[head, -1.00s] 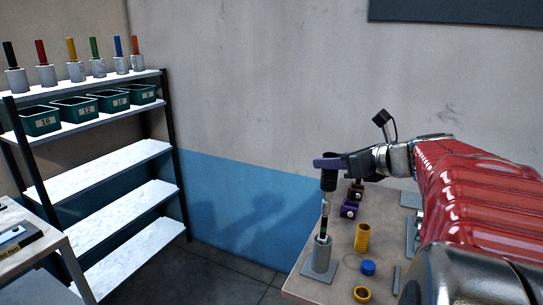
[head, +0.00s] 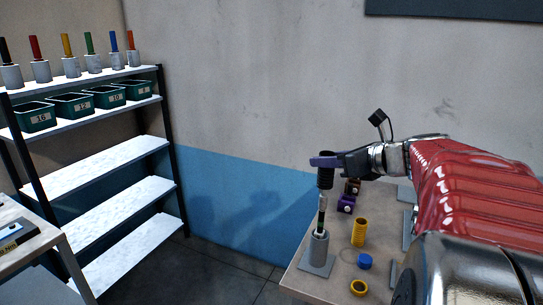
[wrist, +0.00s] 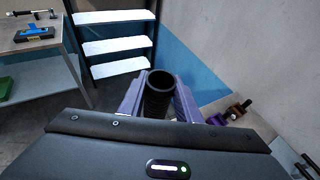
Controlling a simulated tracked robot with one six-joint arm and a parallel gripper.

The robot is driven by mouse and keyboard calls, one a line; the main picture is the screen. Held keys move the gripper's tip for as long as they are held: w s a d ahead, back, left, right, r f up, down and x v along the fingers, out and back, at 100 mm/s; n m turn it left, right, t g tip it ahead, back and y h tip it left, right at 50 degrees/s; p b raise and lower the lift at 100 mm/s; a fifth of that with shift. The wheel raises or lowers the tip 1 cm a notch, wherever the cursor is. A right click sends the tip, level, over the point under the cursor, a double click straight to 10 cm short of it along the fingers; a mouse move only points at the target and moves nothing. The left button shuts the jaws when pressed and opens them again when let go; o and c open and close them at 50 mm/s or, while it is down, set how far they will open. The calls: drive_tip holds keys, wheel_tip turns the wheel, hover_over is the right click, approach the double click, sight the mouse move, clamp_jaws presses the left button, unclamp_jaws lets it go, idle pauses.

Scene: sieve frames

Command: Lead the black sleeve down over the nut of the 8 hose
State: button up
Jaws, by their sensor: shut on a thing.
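My gripper (head: 325,162) is shut on the black sleeve (head: 326,179) and holds it upright above the bench. In the wrist view the sleeve (wrist: 158,95) stands between the purple fingers, and its open top shows. The hose (head: 321,222), with a pale nut at its top end and a dark and green band, stands upright in a grey holder (head: 318,247) on a square plate. The sleeve's lower end is right over the hose's top. I cannot tell whether they touch. In the wrist view the hose is hidden.
A purple block (head: 346,204) and a brown block (head: 353,187) stand behind. A shelf (head: 98,171) with green bins is at left.

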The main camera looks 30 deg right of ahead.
sight(332, 181)
drive_tip(key=shift+f, duration=3.05)
idle(0.9)
drive_tip(key=o, duration=1.1)
drive_tip(key=shift+s, duration=0.1)
drive_tip(key=v, duration=1.3)
drive_tip(key=shift+s, duration=0.35)
idle(0.5)
